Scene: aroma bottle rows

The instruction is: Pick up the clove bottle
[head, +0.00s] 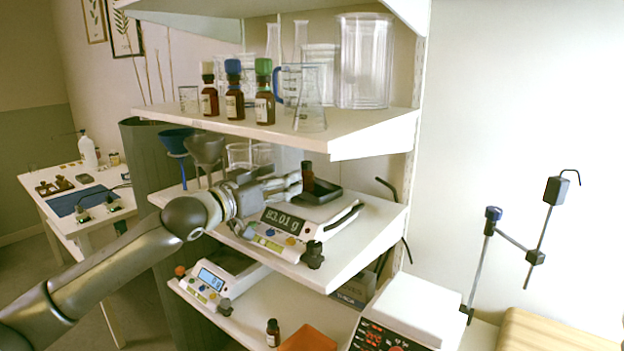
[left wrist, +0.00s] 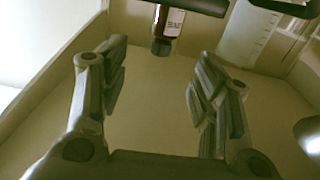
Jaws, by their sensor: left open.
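In the left wrist view a brown bottle with a white label (left wrist: 172,22) shows upside down at the top edge, beyond the fingertips. My left gripper (left wrist: 158,78) is open there, with nothing between its fingers. Another bottle (head: 272,333) is on the low shelf. I cannot read which label says clove. My right gripper is out of view.
The upper shelf (head: 350,132) overhangs the arm and also holds clear glassware (head: 365,65). A scale reading 83.01 g (head: 283,220) sits below my gripper, with the black tray (head: 325,192) behind it. Funnels (head: 205,148) stand at left. An orange container (head: 308,340) is below.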

